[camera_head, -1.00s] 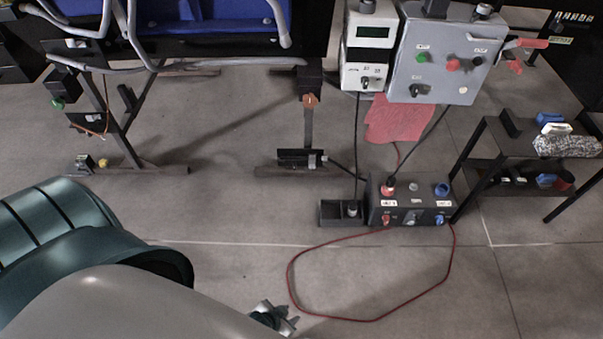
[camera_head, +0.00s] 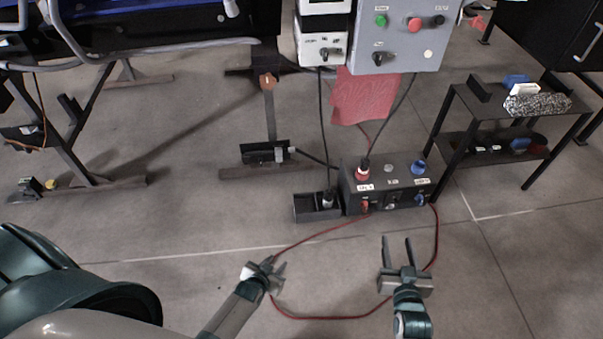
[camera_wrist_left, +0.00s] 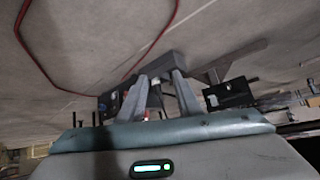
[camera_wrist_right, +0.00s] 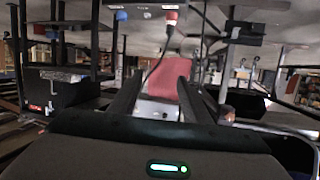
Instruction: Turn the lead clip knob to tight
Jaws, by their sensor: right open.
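A dark control box (camera_head: 384,188) stands on the floor. A red knob (camera_head: 363,173) and a blue knob (camera_head: 418,168) are on its top, with small red and blue fittings on its front. I cannot tell which knob is the lead clip knob; the labels are too small to read. My right gripper (camera_head: 397,252) is open and empty, in front of the box and apart from it. My left gripper (camera_head: 272,264) is open and empty, low and to the left. The box also shows beyond my left fingers in the left wrist view (camera_wrist_left: 112,100).
A red lead (camera_head: 330,317) loops on the floor around the grippers. A small black tray (camera_head: 305,211) adjoins the box. A grey panel (camera_head: 400,57) with a red cloth (camera_head: 362,98) is behind. A black shelf (camera_head: 470,127) stands right.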

